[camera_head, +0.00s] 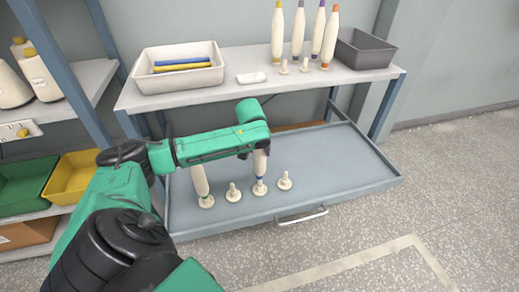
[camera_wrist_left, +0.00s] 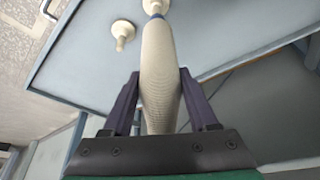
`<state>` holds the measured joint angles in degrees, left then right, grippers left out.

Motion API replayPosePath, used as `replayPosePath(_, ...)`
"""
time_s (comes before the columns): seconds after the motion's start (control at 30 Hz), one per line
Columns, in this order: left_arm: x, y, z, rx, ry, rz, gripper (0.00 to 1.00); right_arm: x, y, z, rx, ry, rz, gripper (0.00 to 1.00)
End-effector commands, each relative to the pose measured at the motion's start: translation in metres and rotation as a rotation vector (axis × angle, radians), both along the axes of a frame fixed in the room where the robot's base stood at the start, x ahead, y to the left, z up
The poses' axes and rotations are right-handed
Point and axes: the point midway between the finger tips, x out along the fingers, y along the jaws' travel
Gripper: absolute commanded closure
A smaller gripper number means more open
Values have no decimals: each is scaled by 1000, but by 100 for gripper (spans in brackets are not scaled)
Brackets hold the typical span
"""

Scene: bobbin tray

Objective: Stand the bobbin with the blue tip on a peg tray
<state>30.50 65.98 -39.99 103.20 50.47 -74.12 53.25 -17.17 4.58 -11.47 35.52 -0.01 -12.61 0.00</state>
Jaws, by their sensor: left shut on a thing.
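My left gripper (camera_head: 259,150) is shut on a white bobbin (camera_head: 260,165) with a blue tip at its lower end. The left wrist view shows the bobbin (camera_wrist_left: 160,65) upright between both fingers, its blue tip (camera_wrist_left: 156,17) at a peg (camera_wrist_left: 153,5). In the head view that peg (camera_head: 260,188) is directly below the bobbin on the grey-blue peg tray (camera_head: 340,165). The blue tip meets the peg; I cannot tell how fully it is seated. Empty pegs stand to its left (camera_head: 233,193) and right (camera_head: 284,181). My right gripper is not in view.
Another white bobbin (camera_head: 200,181) stands on the tray's leftmost peg. The table behind holds several bobbins with coloured tips (camera_head: 299,32), two empty pegs (camera_head: 305,64), a white bin (camera_head: 180,68) and a grey bin (camera_head: 365,49). The tray's right side is clear.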

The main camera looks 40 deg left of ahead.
Motion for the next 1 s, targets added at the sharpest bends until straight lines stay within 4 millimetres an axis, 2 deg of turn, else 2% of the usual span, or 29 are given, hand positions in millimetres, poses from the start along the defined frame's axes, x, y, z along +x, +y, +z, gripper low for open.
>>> replayPosePath(1.0,0,0,-32,0,0,0,100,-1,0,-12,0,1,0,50)
